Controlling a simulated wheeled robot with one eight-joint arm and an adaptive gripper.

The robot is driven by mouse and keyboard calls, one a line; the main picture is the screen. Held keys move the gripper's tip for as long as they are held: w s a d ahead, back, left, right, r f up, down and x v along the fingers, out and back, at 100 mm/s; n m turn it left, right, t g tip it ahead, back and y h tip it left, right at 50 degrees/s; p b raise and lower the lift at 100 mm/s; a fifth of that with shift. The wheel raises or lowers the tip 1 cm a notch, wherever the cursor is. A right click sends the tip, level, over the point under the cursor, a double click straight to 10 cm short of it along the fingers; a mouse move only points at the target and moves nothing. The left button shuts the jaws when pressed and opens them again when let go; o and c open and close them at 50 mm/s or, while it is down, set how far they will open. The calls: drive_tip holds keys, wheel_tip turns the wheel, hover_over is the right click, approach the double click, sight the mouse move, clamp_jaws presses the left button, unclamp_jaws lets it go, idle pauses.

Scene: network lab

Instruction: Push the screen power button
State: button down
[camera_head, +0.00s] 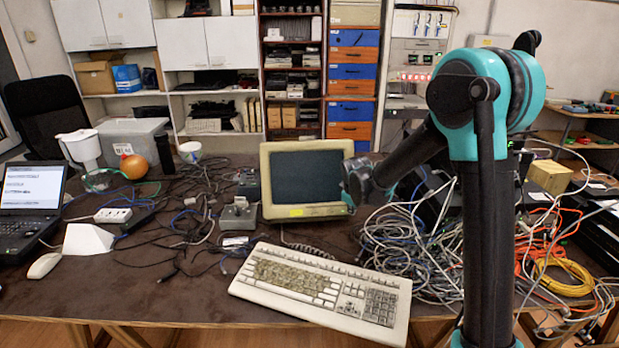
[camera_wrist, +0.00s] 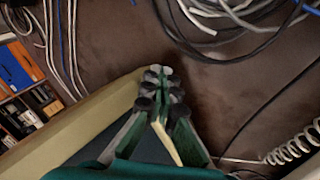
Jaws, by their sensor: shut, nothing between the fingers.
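The screen (camera_head: 306,179) is an old cream monitor with a dark display, standing upright on the table. A yellow label is on its lower bezel. My gripper (camera_head: 355,185) is at the screen's right edge, in front of the lower right side of the frame. In the wrist view, my gripper (camera_wrist: 157,82) is shut and empty, its fingertips by the edge of the cream bezel (camera_wrist: 65,122). I cannot tell whether they touch it. I cannot make out the power button; the gripper may cover it.
A cream keyboard (camera_head: 322,291) lies in front of the screen. Tangled grey cables (camera_head: 410,240) fill the table to the right. A grey device (camera_head: 239,214) and more cables lie left of the screen. A laptop (camera_head: 30,210) stands at the far left.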

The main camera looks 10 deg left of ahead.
drive_tip(key=shift+s+d+r, duration=0.1)
drive_tip(key=shift+s+d, duration=0.05)
drive_tip(key=shift+s, duration=0.25)
drive_tip(key=s+d+r, duration=0.1)
drive_tip(key=s+d, duration=0.1)
drive_tip(key=s, duration=0.3)
drive_tip(key=shift+s+r, duration=0.2)
drive_tip(key=shift+r, duration=0.2)
idle(0.4)
